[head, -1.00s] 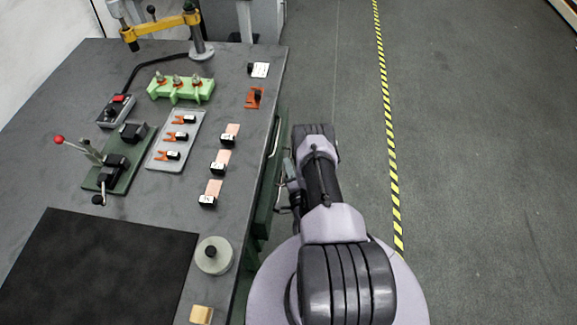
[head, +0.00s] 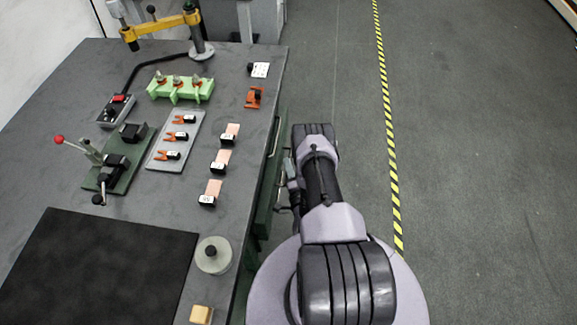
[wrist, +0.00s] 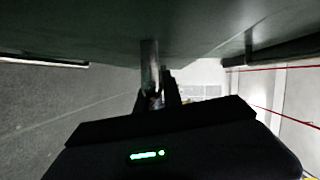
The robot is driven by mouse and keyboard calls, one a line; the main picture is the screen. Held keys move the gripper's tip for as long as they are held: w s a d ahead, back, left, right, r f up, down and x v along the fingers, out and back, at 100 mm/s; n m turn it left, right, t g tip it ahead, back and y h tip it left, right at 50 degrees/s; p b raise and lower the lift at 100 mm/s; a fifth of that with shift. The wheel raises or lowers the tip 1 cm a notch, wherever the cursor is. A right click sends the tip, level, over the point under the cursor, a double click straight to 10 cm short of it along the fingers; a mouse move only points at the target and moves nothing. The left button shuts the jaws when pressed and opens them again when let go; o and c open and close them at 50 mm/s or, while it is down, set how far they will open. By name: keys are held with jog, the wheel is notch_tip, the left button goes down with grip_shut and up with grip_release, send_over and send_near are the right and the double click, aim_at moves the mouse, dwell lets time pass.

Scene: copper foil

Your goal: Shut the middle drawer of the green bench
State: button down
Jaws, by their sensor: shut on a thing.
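The green bench (head: 150,200) has a dark grey top and stands on the left in the head view. A green drawer front (head: 266,195) shows along its right side, standing out a little past the top's edge. In the wrist view, my gripper (wrist: 157,99) is shut on a bar-shaped metal handle (wrist: 149,62), against a dark green surface (wrist: 90,25). In the head view my arm hangs beside the bench and mostly hides the gripper. I cannot tell from the frames which drawer the handle belongs to.
On the bench top lie a black mat (head: 95,265), a grey tray with orange-ended parts (head: 175,140), a green block (head: 181,88) and a lever tool (head: 115,165). The floor (head: 470,150) right of my arm is clear, with a yellow-black stripe (head: 388,130).

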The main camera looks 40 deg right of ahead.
jog(key=shift+w+r, duration=0.1)
jog(key=w+a+p, duration=0.2)
jog(key=w, duration=0.1)
jog(key=shift+a, duration=0.25)
jog(key=c, duration=1.5)
grip_release()
jog(key=shift+a, duration=0.1)
